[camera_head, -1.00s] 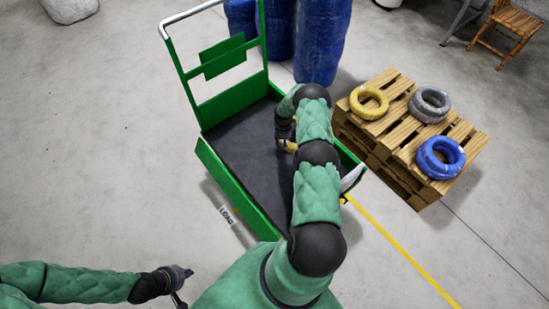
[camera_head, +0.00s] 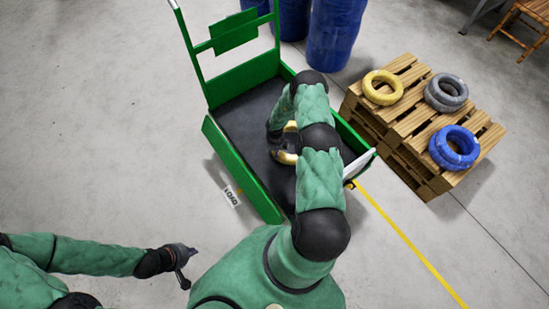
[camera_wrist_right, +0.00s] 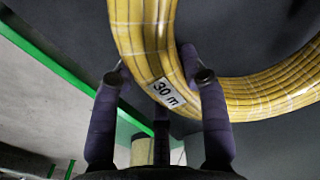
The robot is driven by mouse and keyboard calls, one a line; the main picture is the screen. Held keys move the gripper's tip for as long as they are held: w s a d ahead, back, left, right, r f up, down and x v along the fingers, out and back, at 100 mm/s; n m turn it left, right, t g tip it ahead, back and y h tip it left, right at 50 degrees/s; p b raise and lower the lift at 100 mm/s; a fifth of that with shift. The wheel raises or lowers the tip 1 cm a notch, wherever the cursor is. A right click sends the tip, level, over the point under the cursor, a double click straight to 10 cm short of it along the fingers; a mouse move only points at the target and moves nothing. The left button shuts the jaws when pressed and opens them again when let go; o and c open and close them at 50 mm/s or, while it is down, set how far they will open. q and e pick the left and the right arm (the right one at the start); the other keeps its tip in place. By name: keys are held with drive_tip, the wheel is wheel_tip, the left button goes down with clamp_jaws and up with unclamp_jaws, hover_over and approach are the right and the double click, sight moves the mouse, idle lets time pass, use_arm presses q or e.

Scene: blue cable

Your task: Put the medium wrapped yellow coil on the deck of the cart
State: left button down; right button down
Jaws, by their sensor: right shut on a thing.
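A yellow coil (camera_head: 285,157) is over the dark deck (camera_head: 247,115) of the green cart, partly hidden by my right arm. In the right wrist view the wrapped coil (camera_wrist_right: 146,40) bears a "30 m" label. My right gripper (camera_wrist_right: 160,75) is shut on its band, one finger on each side. Whether the coil touches the deck I cannot tell. My left gripper (camera_head: 188,266) is open and empty, over the floor left of the cart. Another yellow coil (camera_head: 382,87) lies on the pallet stack.
The wooden pallet stack (camera_head: 400,128) right of the cart also bears a grey coil (camera_head: 446,92) and a blue coil (camera_head: 454,147). A wooden chair (camera_head: 522,22) is at the far right. The floor at left is clear.

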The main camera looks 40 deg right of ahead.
sight(274, 160)
drive_tip(key=shift+a+f, duration=0.2)
drive_tip(key=shift+f, duration=0.1)
drive_tip(key=f+b, duration=0.2)
drive_tip(key=f, duration=0.1)
drive_tip(key=shift+a+f, duration=0.2)
drive_tip(key=shift+f, duration=0.1)
drive_tip(key=shift+r, duration=0.1)
drive_tip(key=c, duration=1.1)
unclamp_jaws()
drive_tip(key=shift+s+f+b, duration=0.1)
drive_tip(key=shift+f+b, duration=0.1)
drive_tip(key=shift+b, duration=0.1)
drive_tip(key=o, duration=0.4)
drive_tip(key=shift+a, duration=0.1)
drive_tip(key=shift+o, duration=0.2)
drive_tip(key=shift+r, duration=0.1)
wheel_tip(274, 160, up, 12)
drive_tip(key=p, duration=0.6)
